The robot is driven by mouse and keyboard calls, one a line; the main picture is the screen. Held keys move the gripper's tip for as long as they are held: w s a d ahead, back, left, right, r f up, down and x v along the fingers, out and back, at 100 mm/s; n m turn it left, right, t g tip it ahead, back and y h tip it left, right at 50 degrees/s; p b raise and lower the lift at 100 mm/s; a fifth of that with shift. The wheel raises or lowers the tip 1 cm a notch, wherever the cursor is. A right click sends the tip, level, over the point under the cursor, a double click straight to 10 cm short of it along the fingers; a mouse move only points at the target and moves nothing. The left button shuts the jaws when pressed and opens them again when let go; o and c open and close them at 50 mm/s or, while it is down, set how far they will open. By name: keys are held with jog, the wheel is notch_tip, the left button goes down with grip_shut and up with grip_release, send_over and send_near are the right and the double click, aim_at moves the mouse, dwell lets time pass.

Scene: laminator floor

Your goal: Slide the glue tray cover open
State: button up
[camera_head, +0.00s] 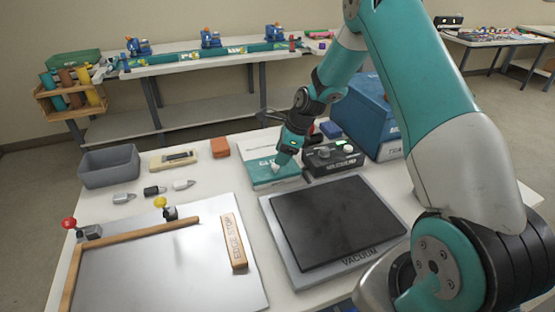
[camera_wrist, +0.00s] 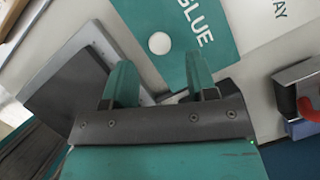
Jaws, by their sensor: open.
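The glue tray cover (camera_head: 262,178) is a flat teal panel near the middle of the table. It also shows at the top of the wrist view (camera_wrist: 222,42), with "GLUE" lettering and a round white knob (camera_wrist: 159,43). A pale panel (camera_wrist: 275,28) with letters ending in "AY" lies beside the teal in the wrist view. My gripper (camera_wrist: 161,80) is open and empty. Its two teal fingers point toward the cover, with the knob ahead of the gap between them. In the head view my gripper (camera_head: 281,160) is low over the cover and partly hides it. Contact cannot be told.
A black vacuum plate (camera_head: 335,220) lies in front, and a dark control box (camera_head: 332,158) stands close right of the cover. A blue case (camera_head: 375,115) is behind it. An orange block (camera_head: 220,148) and grey bin (camera_head: 108,166) are left. An edge-stop board (camera_head: 165,265) fills the front left.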

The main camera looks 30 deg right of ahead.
jog(key=shift+x, duration=1.95)
grip_shut()
